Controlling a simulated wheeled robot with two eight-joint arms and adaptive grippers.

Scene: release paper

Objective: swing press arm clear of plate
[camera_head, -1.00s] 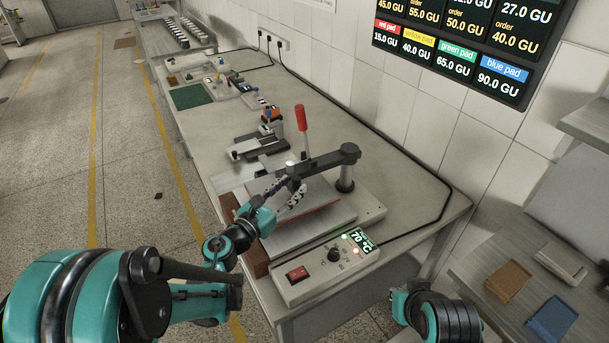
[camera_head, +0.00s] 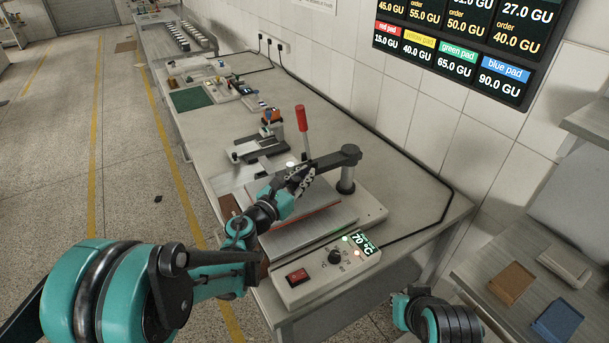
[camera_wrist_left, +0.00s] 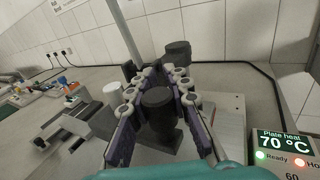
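The press has a dark arm (camera_head: 332,160) running from a round pivot post (camera_head: 346,180) at the right, with an upright red handle (camera_head: 302,118). The arm reaches over the flat grey plate (camera_head: 318,222), which has a reddish edge. My left gripper (camera_head: 302,177) is at the free end of the arm, above the plate. In the left wrist view its fingers (camera_wrist_left: 167,72) are spread, one on each side of a dark round part (camera_wrist_left: 158,98) of the press, with gaps showing; firm contact cannot be told. My right gripper is out of view; only part of that arm shows.
The control box (camera_head: 325,272) with a red switch and 70 °C display stands in front of the plate. A grey fixture (camera_head: 258,148) and green mat (camera_head: 190,98) lie farther back on the bench. A black cable (camera_head: 425,215) runs along the right, by the tiled wall.

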